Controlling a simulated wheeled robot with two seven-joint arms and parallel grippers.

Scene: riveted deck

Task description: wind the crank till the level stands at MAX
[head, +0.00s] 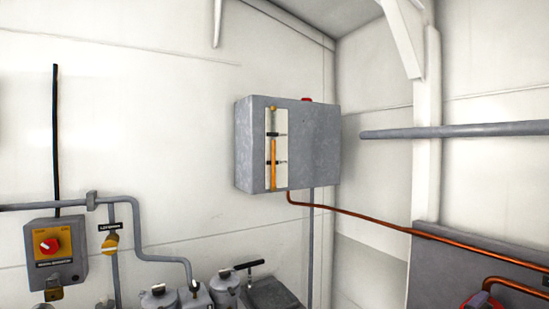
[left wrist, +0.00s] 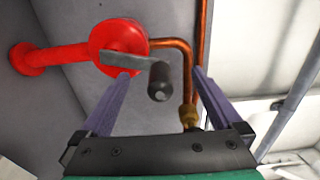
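A grey tank (head: 315,145) hangs on the wall in the head view. Its front has a pale gauge strip (head: 284,120) with an orange level column (head: 274,160) and two dark marks. The column's top stands close to the upper mark (head: 277,134); the lettering is too small to read. In the left wrist view a red pump body (left wrist: 122,38) carries a grey crank arm (left wrist: 122,60) with a dark handle (left wrist: 160,80). My left gripper (left wrist: 162,74) is open, its two purple fingers on either side of the handle, with visible gaps. My right gripper is not in view.
A copper pipe (head: 370,220) runs from the tank to the lower right, where part of a red fitting (head: 482,301) shows. A grey box with a red knob (head: 48,246), grey pipes and lidded canisters (head: 225,285) stand at lower left.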

